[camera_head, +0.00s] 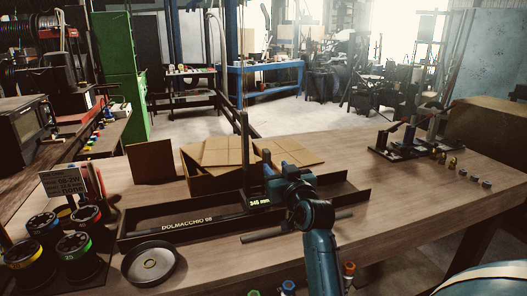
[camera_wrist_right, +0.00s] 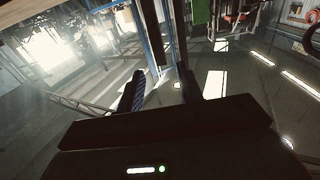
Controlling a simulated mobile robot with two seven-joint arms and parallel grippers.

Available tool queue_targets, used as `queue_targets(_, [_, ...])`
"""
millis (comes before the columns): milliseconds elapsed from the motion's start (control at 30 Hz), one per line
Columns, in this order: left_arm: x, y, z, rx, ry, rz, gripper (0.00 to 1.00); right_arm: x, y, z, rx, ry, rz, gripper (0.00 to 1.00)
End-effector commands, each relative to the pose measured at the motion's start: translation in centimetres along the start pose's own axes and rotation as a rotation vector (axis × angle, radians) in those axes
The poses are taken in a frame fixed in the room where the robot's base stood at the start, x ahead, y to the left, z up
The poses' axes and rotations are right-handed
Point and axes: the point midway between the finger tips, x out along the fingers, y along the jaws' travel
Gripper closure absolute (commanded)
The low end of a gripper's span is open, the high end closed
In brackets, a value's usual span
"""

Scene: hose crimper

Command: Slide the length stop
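The length stop, a dark upright post (camera_head: 244,145) with a small lit readout (camera_head: 260,202) showing "345 mm", stands at the long black tray (camera_head: 150,240) marked "DOLMACCHIO 08". My right gripper (camera_head: 268,168) is above the tray, just right of the post. From the head I cannot tell whether it touches the post. My right arm hides part of the tray. My left gripper is not in view.
An open cardboard box (camera_head: 205,180) stands behind the tray. A dark rod (camera_head: 275,232) lies in front. A round dish (camera_head: 150,263) and several spools (camera_head: 75,250) are at left. Small fittings (camera_head: 452,163) and black tools (camera_head: 400,145) are at right. Tabletop between is clear.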

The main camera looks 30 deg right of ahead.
Motion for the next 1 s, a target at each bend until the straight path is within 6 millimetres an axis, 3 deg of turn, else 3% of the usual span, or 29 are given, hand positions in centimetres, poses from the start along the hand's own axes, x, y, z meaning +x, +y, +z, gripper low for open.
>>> queue_targets(300, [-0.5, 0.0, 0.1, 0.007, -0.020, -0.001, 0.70, 6.2, 0.0, -0.2, 0.001, -0.001, -0.001, 0.64])
queue_targets(500, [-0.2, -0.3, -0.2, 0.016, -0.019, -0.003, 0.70, 8.9, 0.0, -0.1, 0.001, 0.000, -0.001, 0.64])
queue_targets(700, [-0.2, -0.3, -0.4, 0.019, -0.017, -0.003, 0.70, 10.1, 0.0, 0.0, 0.000, 0.000, -0.001, 0.64])
queue_targets(1000, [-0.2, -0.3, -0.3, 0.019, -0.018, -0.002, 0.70, 10.3, 0.0, 0.0, 0.000, 0.000, 0.000, 0.64])
